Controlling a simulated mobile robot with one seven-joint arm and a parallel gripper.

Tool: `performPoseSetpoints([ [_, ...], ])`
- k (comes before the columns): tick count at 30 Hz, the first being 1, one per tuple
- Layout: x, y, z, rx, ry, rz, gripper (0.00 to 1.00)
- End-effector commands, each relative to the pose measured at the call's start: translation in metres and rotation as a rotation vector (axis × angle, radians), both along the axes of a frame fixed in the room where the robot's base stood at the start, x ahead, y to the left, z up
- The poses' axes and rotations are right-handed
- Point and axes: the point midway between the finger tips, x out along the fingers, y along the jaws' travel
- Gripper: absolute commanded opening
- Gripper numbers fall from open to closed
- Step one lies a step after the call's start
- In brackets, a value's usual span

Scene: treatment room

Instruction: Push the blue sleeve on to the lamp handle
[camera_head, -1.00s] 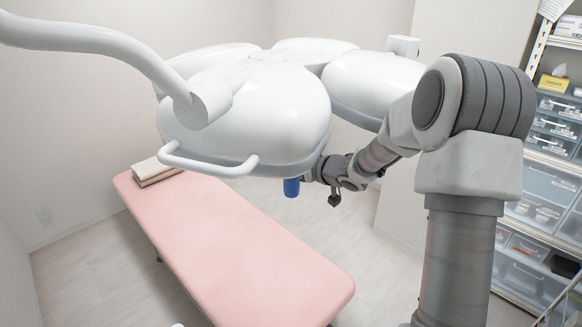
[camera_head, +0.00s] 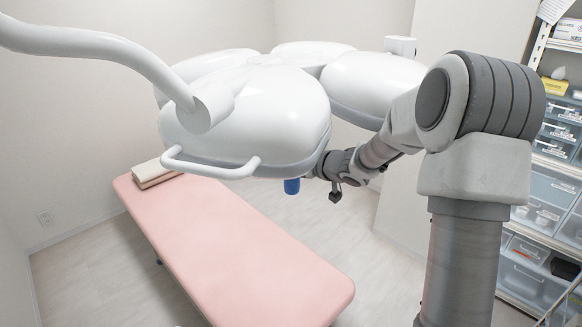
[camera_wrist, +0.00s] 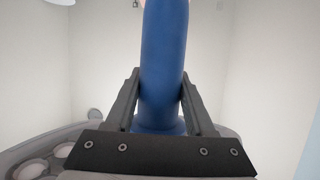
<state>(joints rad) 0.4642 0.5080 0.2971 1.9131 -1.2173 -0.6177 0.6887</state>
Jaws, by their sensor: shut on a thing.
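The blue sleeve (camera_head: 292,186) hangs upright just under the white lamp head (camera_head: 245,110), beside its lower edge. Its upper part is hidden behind the lamp head. In the wrist view the sleeve (camera_wrist: 163,60) stands between the two dark fingers of my gripper (camera_wrist: 160,90), which is shut on it near its lower end. The sleeve's top runs out of the wrist picture. The lamp handle under the lamp is hidden, so I cannot tell whether the sleeve is around it.
A white side rail (camera_head: 210,168) sticks out from the lamp's front. A pink treatment bed (camera_head: 235,250) with folded towels (camera_head: 155,173) stands below. Shelves with drawers (camera_head: 550,190) stand at the right. Floor is open between bed and wall.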

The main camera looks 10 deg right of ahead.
Motion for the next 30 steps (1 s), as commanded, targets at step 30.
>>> performPoseSetpoints([
  [30, 0.001, 0.002, 0.038, 0.001, -0.008, 0.009, 0.10],
])
